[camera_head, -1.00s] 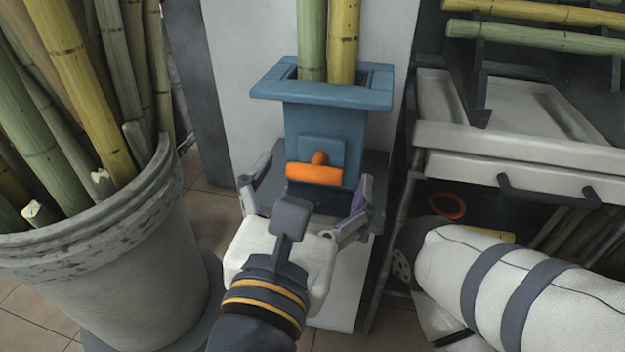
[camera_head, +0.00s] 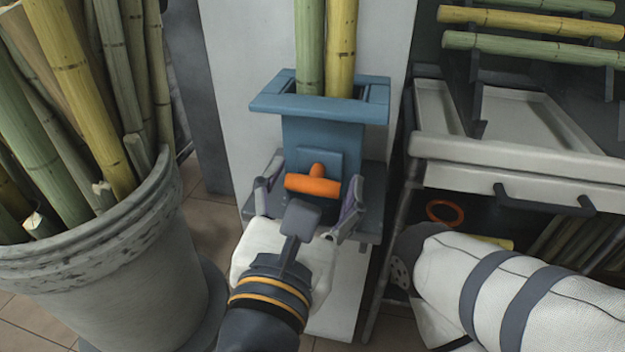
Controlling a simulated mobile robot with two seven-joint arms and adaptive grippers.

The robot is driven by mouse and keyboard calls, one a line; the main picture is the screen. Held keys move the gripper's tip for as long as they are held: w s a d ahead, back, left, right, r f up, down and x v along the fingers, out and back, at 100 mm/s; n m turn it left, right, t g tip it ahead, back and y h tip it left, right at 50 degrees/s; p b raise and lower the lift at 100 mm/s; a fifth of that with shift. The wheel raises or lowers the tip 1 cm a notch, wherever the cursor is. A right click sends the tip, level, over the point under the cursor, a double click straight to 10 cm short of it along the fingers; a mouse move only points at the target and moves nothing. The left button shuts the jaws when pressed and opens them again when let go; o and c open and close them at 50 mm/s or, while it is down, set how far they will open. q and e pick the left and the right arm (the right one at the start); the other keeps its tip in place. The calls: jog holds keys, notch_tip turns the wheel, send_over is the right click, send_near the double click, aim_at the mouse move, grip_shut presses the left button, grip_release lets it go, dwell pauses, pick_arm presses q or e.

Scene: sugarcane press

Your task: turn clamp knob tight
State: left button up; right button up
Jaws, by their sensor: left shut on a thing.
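The clamp knob (camera_head: 313,185) is an orange T-shaped handle on the front of the blue press box (camera_head: 322,135). Its crossbar lies nearly level, tilted slightly down to the right. My left gripper (camera_head: 312,180) comes up from below in front of the box. Its two fingers stand at either end of the crossbar and it is shut on the knob. The gripper's body hides the area below the knob. Two cane stalks (camera_head: 325,45), one green and one yellow, stand upright in the box's top opening. My right arm shows at lower right, but its gripper is out of view.
A large grey bucket (camera_head: 150,265) full of cane stands close at left. At right is a cart with a white tray (camera_head: 500,140), a dark handle (camera_head: 545,200) and cane on a rack above. An orange ring (camera_head: 444,211) lies under the tray.

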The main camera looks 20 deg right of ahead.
pick_arm(q)
jog(key=m+p, duration=0.3)
jog(key=m, duration=0.1)
jog(key=shift+r+p, duration=0.3)
jog(key=shift+p, duration=0.05)
jog(key=m+p, duration=0.3)
jog(key=m, duration=0.1)
jog(key=shift+m+p, duration=0.3)
jog(key=m+p, duration=0.3)
jog(key=m, duration=0.1)
jog(key=shift+m, duration=0.3)
jog(key=shift+f+m+p, duration=0.15)
jog(key=shift+m+p, duration=0.4)
jog(key=shift+m, duration=0.45)
jog(key=shift+f+m+p, duration=0.1)
jog(key=shift+m+p, duration=0.45)
jog(key=shift+m, duration=0.45)
pick_arm(e)
jog(key=w+r+t, duration=0.2)
jog(key=w+r, duration=0.5)
jog(key=r, duration=0.4)
jog(key=shift+w+r+t, duration=0.15)
jog(key=shift+r+t, duration=0.25)
pick_arm(q)
jog(key=o, duration=1.1)
jog(key=shift+f, duration=0.1)
